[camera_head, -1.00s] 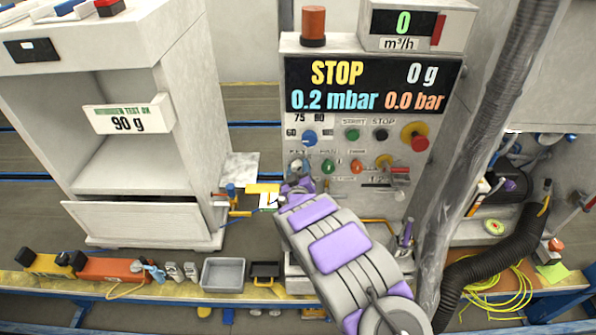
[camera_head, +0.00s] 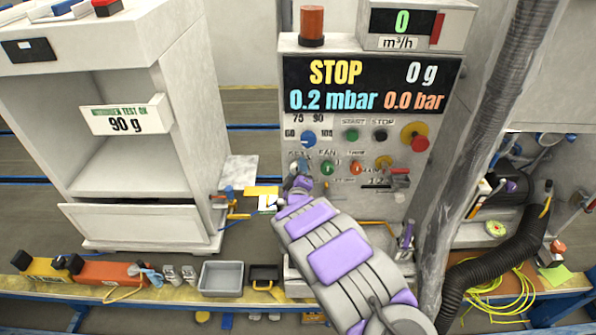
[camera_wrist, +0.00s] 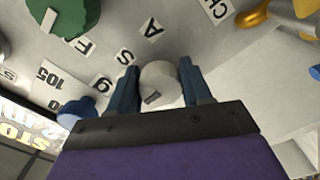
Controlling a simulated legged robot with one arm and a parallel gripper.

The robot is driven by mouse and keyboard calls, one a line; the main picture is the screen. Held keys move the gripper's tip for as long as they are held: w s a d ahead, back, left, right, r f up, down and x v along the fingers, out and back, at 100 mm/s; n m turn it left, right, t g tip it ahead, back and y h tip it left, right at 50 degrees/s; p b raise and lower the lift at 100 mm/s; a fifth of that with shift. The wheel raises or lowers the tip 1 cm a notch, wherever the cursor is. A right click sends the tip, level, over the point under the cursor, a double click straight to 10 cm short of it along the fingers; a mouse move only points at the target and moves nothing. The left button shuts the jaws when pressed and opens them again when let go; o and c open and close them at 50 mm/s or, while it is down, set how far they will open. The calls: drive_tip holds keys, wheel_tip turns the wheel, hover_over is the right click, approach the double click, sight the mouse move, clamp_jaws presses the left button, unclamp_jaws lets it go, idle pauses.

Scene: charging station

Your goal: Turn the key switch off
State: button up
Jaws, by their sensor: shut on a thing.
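The key switch (camera_wrist: 157,77) is a round, pale grey knob with a small dark slot on the control panel (camera_head: 440,110). In the wrist view it sits between the two blue-grey fingers of my gripper (camera_wrist: 162,84), which is shut on it. In the head view my gripper (camera_head: 299,169) reaches the lower left of the panel, under the KEY label. There the gripper mostly hides the switch. The panel display (camera_head: 372,85) reads STOP, 0 g, 0.2 mbar and 0.0 bar.
Close to the right of my gripper are a green fan knob (camera_head: 328,168) and an orange-red knob (camera_head: 356,168). A blue dial (camera_head: 308,139) is just above. A red emergency button (camera_head: 420,143) is farther right. A thick grey hose (camera_head: 487,140) hangs right of the arm.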

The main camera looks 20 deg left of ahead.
drive_tip(key=shift+s+a+f, duration=0.1)
drive_tip(key=shift+f, duration=0.05)
drive_tip(key=o, duration=1)
drive_tip(key=shift+a, duration=0.2)
drive_tip(key=shift+d, duration=0.2)
drive_tip(key=shift+s+d, duration=0.1)
drive_tip(key=shift+s, duration=0.15)
drive_tip(key=p+v, duration=0.1)
drive_tip(key=v, duration=1.5)
drive_tip(key=shift+s, duration=0.35)
